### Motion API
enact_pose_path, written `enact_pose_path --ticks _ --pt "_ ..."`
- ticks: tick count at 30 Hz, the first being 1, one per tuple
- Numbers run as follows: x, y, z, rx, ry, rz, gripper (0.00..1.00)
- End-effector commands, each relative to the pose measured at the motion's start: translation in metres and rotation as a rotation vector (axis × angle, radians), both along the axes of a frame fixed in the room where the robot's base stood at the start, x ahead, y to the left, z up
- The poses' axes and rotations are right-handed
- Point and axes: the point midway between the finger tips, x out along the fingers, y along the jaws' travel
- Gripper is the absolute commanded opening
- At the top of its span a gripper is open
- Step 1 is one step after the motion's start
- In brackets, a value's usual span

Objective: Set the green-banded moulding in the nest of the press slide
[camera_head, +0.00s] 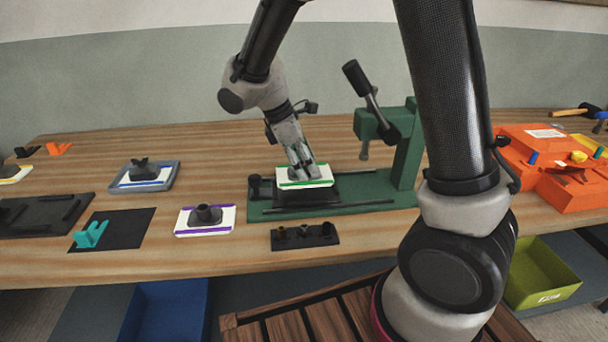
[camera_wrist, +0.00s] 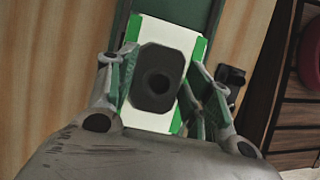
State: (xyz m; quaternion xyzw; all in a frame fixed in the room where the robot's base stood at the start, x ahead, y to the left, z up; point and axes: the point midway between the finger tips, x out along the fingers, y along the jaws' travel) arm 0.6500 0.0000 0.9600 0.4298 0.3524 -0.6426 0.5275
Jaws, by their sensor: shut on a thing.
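The green-banded moulding (camera_head: 305,184) is a white plate with green edge bands. My gripper (camera_head: 304,174) is shut on it and holds it over the dark nest of the press slide (camera_head: 306,197). In the wrist view the moulding (camera_wrist: 148,120) has a dark block with a round hole on top, between the two fingers of my gripper (camera_wrist: 160,88). The green press (camera_head: 407,150) has a raised lever with a black handle. I cannot tell whether the moulding touches the nest, since its underside is hidden.
A purple-banded moulding (camera_head: 205,219) lies left of the press. A blue-banded moulding (camera_head: 144,175) sits in a grey tray. A black block with pegs (camera_head: 305,237) stands in front of the press.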

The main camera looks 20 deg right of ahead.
Motion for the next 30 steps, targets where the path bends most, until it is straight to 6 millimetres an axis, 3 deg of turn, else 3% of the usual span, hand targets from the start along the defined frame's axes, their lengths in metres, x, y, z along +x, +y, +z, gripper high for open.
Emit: enact_pose_path --ticks 7,20,21,24,30 --pt "-0.001 -0.001 -0.033 -0.002 0.004 0.000 0.14" --pt "0.000 0.000 -0.040 -0.002 0.001 0.000 0.14" --pt "0.000 0.000 -0.040 -0.001 0.001 0.000 0.58" --pt "0.000 0.000 -0.039 -0.001 0.001 0.000 0.73" --pt "0.000 0.000 -0.039 -0.001 0.001 0.000 0.73"
